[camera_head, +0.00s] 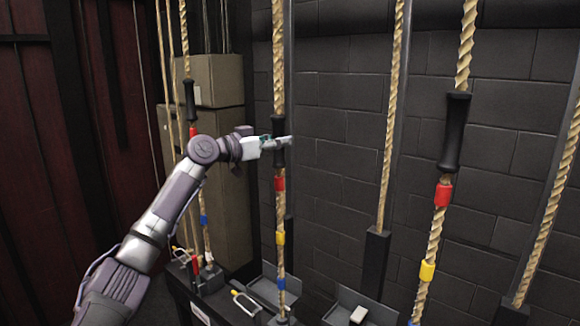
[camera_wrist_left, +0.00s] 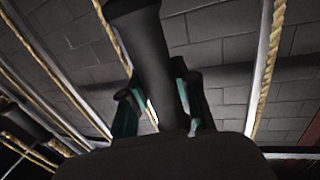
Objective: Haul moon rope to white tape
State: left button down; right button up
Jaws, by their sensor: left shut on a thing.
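My left gripper (camera_head: 280,142) is shut on the black handle (camera_head: 279,128) of the middle rope (camera_head: 279,60), at mid height. The wrist view shows its fingers (camera_wrist_left: 160,108) on both sides of the dark handle (camera_wrist_left: 152,60). Below the handle this rope carries red tape (camera_head: 280,184), yellow tape (camera_head: 281,238) and blue tape (camera_head: 282,284). I cannot make out white tape on it, nor any moon mark that tells which rope is which. My right gripper is not in view.
A right rope (camera_head: 467,40) with a black handle (camera_head: 454,132) and a left rope with a black handle (camera_head: 190,100) hang beside it. Plain ropes (camera_head: 392,120) run between. A dark rail with trays (camera_head: 340,312) lies below; boxes (camera_head: 218,80) stand behind.

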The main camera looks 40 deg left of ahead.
aim_at(277, 115)
pick_arm(q)
notch_tip(277, 115, up, 5)
jog(key=shift+a+r+p, duration=0.1)
jog(key=shift+p, duration=0.95)
notch_tip(277, 115, up, 3)
jog(key=shift+f+p, duration=0.1)
jog(key=shift+p, duration=0.7)
jog(key=shift+r, duration=0.2)
jog(key=shift+f, duration=0.1)
jog(key=c, duration=0.8)
grip_release()
jog(key=shift+c, duration=0.2)
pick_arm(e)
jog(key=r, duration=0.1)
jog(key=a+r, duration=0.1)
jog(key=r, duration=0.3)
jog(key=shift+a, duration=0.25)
pick_arm(q)
jog(key=shift+s, duration=0.2)
jog(key=v, duration=1.1)
jog(key=shift+s+a, duration=0.2)
jog(key=shift+s, duration=0.1)
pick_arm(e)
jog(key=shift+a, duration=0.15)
